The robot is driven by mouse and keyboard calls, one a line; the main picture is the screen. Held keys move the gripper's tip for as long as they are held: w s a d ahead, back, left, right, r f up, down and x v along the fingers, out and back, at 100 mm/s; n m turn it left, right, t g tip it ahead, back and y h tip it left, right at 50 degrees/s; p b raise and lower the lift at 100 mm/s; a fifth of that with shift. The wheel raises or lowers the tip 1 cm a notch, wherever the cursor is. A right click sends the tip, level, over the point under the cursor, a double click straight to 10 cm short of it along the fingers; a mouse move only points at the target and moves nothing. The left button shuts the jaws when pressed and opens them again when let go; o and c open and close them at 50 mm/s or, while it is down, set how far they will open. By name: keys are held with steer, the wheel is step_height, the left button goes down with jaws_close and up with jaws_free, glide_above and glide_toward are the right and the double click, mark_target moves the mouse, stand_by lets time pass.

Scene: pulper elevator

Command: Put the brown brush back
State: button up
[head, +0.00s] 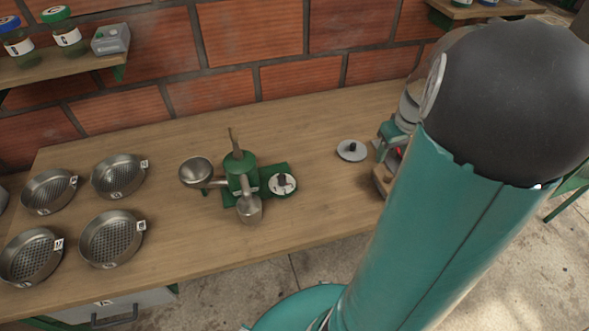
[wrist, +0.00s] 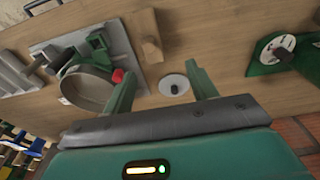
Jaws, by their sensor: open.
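My gripper (wrist: 158,75) is open in the wrist view, with nothing between its fingers in contact. Beyond the fingers a small grey disc with a dark knob (wrist: 173,86) lies on the table. A brown wooden block-like piece (wrist: 148,36) lies above the disc in the wrist view, beside the grey machine. It may be the brown brush, but I cannot see bristles. In the head view a brown part (head: 381,180) shows beside my arm, mostly hidden. My arm hides the gripper in the head view.
A grey and green machine with a round pan (wrist: 92,88) and red knob stands close to my left finger. The green pulper (head: 240,180) stands mid-table (head: 300,215). Several sieves (head: 115,240) sit at the left. A shelf with jars (head: 62,38) hangs on the brick wall.

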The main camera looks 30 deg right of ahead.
steer(key=w+a+r+t, duration=0.1)
steer(key=a+r, duration=0.2)
steer(key=a, duration=0.3)
steer(key=w+a+r+n+h, duration=0.1)
steer(key=a+r, duration=0.2)
steer(key=a, duration=0.3)
steer(key=w+a+r+t, duration=0.1)
steer(key=w+a+r, duration=0.15)
steer(key=a, duration=0.35)
steer(key=s+a+r+t, duration=0.1)
steer(key=s+a+r, duration=0.1)
steer(key=a, duration=0.6)
steer(key=s+a+r+n+t+y, duration=0.1)
steer(key=s+a+r, duration=0.1)
steer(key=s+a, duration=0.3)
steer(key=a, duration=0.2)
steer(key=shift+a+r, duration=0.2)
steer(key=shift+a, duration=0.2)
steer(key=shift+d, duration=0.15)
